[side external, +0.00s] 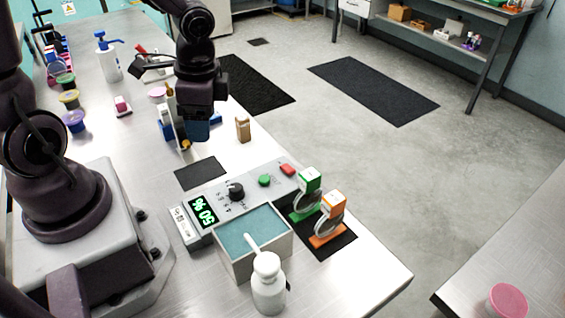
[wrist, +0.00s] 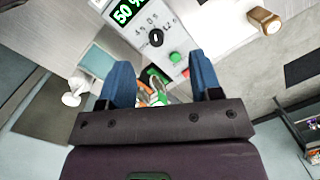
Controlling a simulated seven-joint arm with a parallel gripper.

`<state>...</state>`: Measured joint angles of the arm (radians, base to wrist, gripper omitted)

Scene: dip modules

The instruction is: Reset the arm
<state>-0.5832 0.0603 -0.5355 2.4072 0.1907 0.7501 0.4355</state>
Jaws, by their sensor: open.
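My gripper (side external: 196,133) hangs over the metal table in the side view, above its far part. In the wrist view its two blue fingers (wrist: 165,88) stand apart with nothing held between them. Below the fingers in that view are the control box (wrist: 140,20) and the green and orange modules. In the side view the grey control box (side external: 215,205) shows "50%", a black knob, and green and red buttons. The green module (side external: 307,190) and the orange module (side external: 329,225) stand upright on a black mat to the right of the box.
A blue-filled bath (side external: 240,262) and a white bottle (side external: 268,285) stand at the table's front. A small tan bottle (side external: 243,128) stands near the right edge. A white pump bottle (side external: 107,58) and several lidded jars are behind. A dark pad (side external: 201,173) lies bare.

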